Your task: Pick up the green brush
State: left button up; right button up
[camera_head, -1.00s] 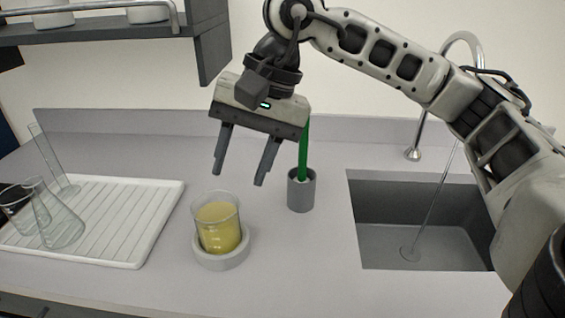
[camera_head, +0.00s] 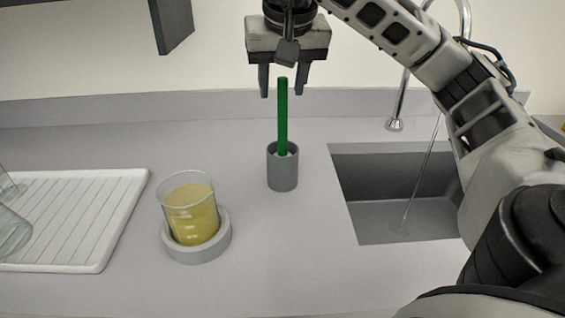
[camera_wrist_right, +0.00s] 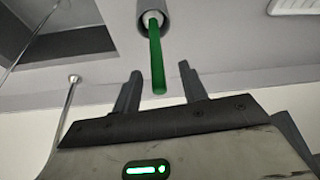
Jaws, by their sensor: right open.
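The green brush (camera_head: 283,115) stands upright in a grey cylindrical holder (camera_head: 282,174) on the counter, left of the sink. Only its straight green handle shows; its lower end is hidden in the holder. My right gripper (camera_head: 283,94) is open and empty, above and seemingly behind the holder, with its fingers pointing down on either side of the handle's top in the head view. In the right wrist view the brush (camera_wrist_right: 157,62) extends from the holder (camera_wrist_right: 150,14) towards the gap between the open fingers (camera_wrist_right: 156,82). No contact is visible. My left gripper is not in view.
A beaker of yellow liquid (camera_head: 192,218) sits in a round grey base (camera_head: 196,252) left of the holder. A white ribbed drying rack (camera_head: 90,262) with glassware lies further left. The sink (camera_head: 400,215) with its faucet (camera_head: 395,124) is on the right. A shelf hangs upper left.

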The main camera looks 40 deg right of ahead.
aim_at(284, 94)
jog(key=shift+x, duration=2.75)
jog(key=shift+s+d, duration=0.2)
grip_shut()
